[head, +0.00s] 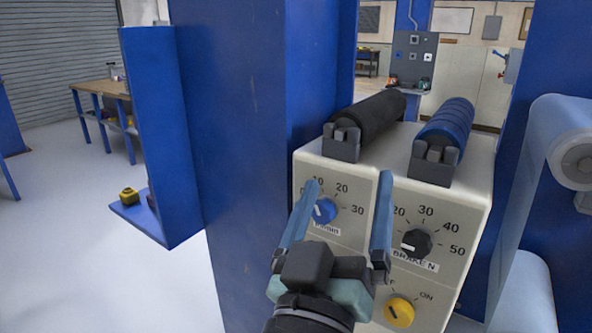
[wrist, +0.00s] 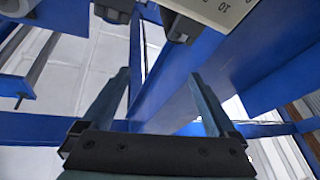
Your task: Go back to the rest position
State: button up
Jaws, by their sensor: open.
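My gripper (head: 341,228) is open, its two blue-grey fingers pointing up in front of the control box (head: 372,158) in the head view. The left finger overlaps the edge of the blue knob (head: 325,210); I cannot tell whether it touches. The right finger stands between the blue knob and the black knob (head: 415,242). A yellow knob (head: 399,312) sits lower, beside an ON mark. In the wrist view nothing shows between the fingers (wrist: 163,98) except blue frame and pale floor behind.
A black roller (head: 368,118) and a blue roller (head: 448,125) lie on top of the box. A wide blue post (head: 245,130) stands left of it. A large film roll (head: 570,145) is at right. A blue shelf (head: 160,225) holds a yellow object (head: 128,195). Open floor lies at left.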

jog(key=s+a+r+t+y, duration=0.2)
jog(key=s+r+t+y, duration=0.15)
jog(key=r, duration=0.65)
jog(key=s+a+r+t+y, duration=0.3)
jog(key=s+r, duration=0.2)
jog(key=r, duration=0.4)
notch_tip(320, 180, up, 18)
jog(key=p, duration=1.7)
jog(key=shift+r+m+p, duration=0.15)
jog(key=shift+m+p, duration=0.15)
jog(key=shift+a, duration=0.1)
